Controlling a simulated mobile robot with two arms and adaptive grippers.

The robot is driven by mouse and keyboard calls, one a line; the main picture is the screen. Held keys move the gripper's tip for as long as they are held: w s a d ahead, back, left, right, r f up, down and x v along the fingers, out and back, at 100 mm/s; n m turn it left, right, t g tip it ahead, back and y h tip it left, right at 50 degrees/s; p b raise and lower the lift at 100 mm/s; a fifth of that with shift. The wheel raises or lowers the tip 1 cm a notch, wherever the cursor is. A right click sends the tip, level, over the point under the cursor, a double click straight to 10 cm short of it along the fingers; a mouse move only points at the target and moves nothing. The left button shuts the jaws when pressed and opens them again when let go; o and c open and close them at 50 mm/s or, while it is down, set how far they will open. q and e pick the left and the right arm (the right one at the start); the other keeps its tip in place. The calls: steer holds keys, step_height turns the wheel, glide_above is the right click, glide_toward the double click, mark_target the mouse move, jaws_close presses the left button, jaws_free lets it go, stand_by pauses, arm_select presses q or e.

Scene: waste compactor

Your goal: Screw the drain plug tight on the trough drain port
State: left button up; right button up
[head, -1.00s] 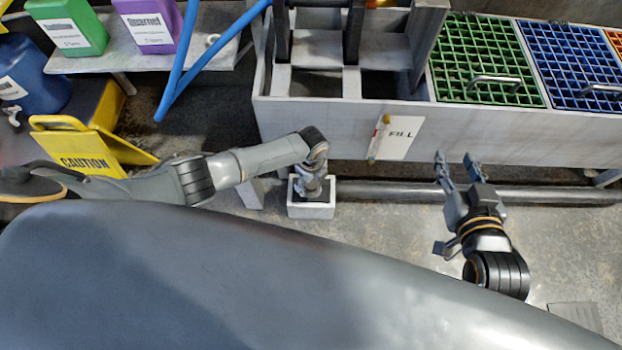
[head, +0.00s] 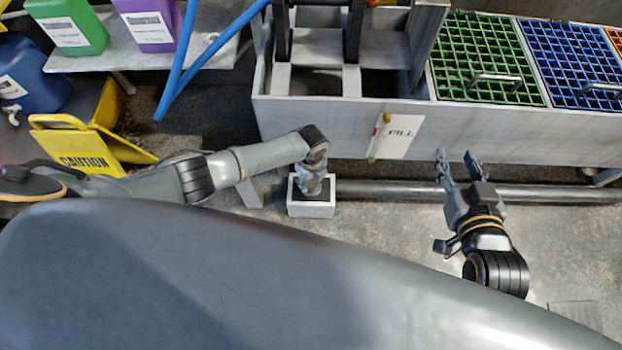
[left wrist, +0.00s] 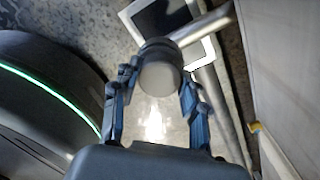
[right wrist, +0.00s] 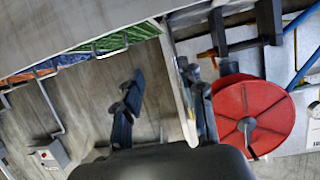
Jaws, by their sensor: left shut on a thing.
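The drain plug (left wrist: 160,78) is a grey round cap in the left wrist view, at the end of a metal pipe (left wrist: 203,28). My left gripper (left wrist: 157,88) has its fingers on both sides of the plug and is shut on it. In the head view my left gripper (head: 314,184) points down in front of the trough (head: 330,122) and hides the plug and port. My right gripper (head: 457,160) is open and empty in front of the trough, right of the FILL sign. Its spread fingers also show in the right wrist view (right wrist: 163,100).
A white box with a dark top (head: 312,210) stands on the floor under my left gripper. A long pipe (head: 420,191) runs right along the trough's foot. A yellow caution sign (head: 78,150) stands left, near my left arm. A red disc (right wrist: 253,105) shows in the right wrist view.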

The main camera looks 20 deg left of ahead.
arm_select(q)
steer(key=m, duration=0.3)
steer(key=shift+f+b, duration=0.1)
steer(key=shift+b, duration=0.3)
steer(key=shift+m, duration=0.7)
arm_select(e)
steer(key=shift+w+a+r+t+y, duration=0.15)
steer(key=shift+w+a+r+t, duration=0.1)
steer(key=shift+r+t, duration=0.35)
steer(key=shift+w+a+r+t+y, duration=0.1)
steer(key=shift+w+r+t, duration=0.2)
steer(key=shift+r, duration=0.55)
steer(key=shift+w+a+r+t+y, duration=0.2)
steer(key=shift+r+t, duration=0.3)
steer(key=shift+r, duration=0.2)
arm_select(q)
steer(key=shift+m+b, duration=0.35)
steer(key=shift+m, duration=0.55)
steer(key=shift+a+m+b, duration=0.1)
steer(key=shift+m+b, duration=0.3)
steer(key=shift+m, duration=1.2)
arm_select(e)
step_height(320, 180, up, 6)
steer(key=t+y, duration=0.1)
steer(key=t, duration=0.2)
steer(key=shift+a+t, duration=0.3)
steer(key=shift+a, duration=0.15)
